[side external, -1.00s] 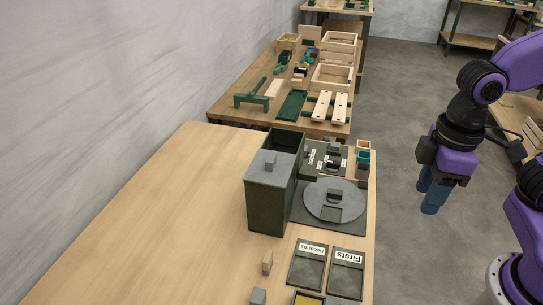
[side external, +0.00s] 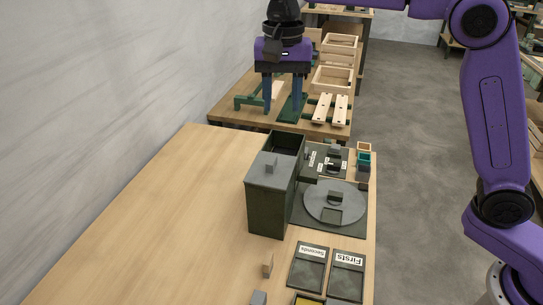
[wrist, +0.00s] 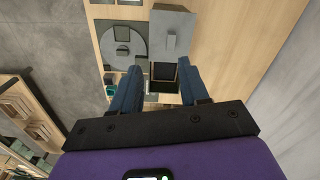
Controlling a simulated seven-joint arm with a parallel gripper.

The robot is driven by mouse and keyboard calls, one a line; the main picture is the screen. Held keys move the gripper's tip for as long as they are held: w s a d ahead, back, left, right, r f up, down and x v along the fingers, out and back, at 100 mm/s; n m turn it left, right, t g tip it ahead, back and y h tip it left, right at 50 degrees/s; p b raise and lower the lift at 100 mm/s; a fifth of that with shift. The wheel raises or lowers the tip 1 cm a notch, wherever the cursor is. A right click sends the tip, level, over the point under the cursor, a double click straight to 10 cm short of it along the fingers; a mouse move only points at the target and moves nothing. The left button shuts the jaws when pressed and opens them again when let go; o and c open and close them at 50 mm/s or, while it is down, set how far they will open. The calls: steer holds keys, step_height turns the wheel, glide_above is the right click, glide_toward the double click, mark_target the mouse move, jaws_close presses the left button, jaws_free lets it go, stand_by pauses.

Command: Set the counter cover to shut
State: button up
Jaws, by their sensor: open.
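A tall dark green box (side external: 266,212) stands on the light wooden table. A grey lid with a small upright knob (side external: 271,163), which looks like the counter cover, lies over its near part. The far part of the box top is open, and its dark inside shows in the wrist view (wrist: 164,71). The lid also shows there (wrist: 172,24), above the opening. My gripper (side external: 282,110) is open and empty, with its blue fingers pointing down. It is raised beyond the far end of the box, clear of the lid.
A round grey disc (side external: 349,200) on a dark plate is right of the box. Trays labelled Firsts (side external: 347,277) and Seconds (side external: 308,270) lie nearer. Small blocks and a teal cup (side external: 363,160) stand around. The table's left side is clear.

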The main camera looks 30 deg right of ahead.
mark_target(272, 160)
steer(key=w+f+m, duration=0.1)
steer(key=f, duration=0.4)
steer(key=w+f+m, duration=0.1)
steer(key=f, duration=0.5)
steer(key=w+f+m, duration=0.1)
steer(key=f, duration=0.4)
steer(key=shift+w+a+f, duration=0.2)
steer(key=shift+f, duration=0.1)
jaws_close()
